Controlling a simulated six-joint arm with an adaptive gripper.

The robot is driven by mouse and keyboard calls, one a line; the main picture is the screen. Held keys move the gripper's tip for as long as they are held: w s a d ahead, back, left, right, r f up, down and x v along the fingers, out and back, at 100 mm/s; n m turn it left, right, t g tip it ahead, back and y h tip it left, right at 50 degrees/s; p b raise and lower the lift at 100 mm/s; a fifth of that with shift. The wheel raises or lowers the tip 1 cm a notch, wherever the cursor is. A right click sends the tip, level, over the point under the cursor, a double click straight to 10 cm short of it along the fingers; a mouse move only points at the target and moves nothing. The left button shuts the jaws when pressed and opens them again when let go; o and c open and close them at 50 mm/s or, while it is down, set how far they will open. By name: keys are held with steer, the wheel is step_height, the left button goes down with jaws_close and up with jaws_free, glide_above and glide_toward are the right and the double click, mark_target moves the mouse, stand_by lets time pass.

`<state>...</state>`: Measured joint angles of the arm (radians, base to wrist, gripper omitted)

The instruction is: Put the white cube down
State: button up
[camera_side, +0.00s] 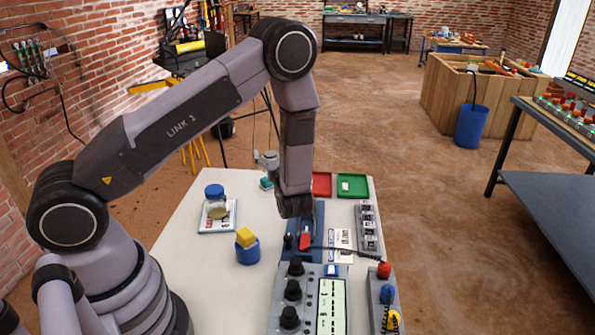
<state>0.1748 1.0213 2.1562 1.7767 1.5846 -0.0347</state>
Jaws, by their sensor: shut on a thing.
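My gripper (296,207) points down over the middle of the table, above a blue block-like fixture (318,222). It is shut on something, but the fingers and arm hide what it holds. A small white piece (345,186) lies in the green tray (362,184) at the back right of the table. It is too small to tell whether it is a cube. No white cube shows clearly at the fingertips. A red piece (305,241) stands just below the gripper, and I cannot tell whether they touch.
A red tray (322,184) sits beside the green one. A knobbed panel (332,305) and black cable lie in front. The left-middle table (190,262) is clear.

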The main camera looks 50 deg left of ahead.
steer(key=w+d+r+m+t+h, duration=0.1)
steer(key=d+r+m+t+h, duration=0.1)
steer(key=d+m+t+h, duration=0.5)
steer(key=d+t+h, duration=0.1)
steer(key=d+t, duration=0.1)
steer(key=d, duration=0.3)
steer(key=shift+r+m, duration=0.4)
steer(key=shift+w+d+r, duration=0.1)
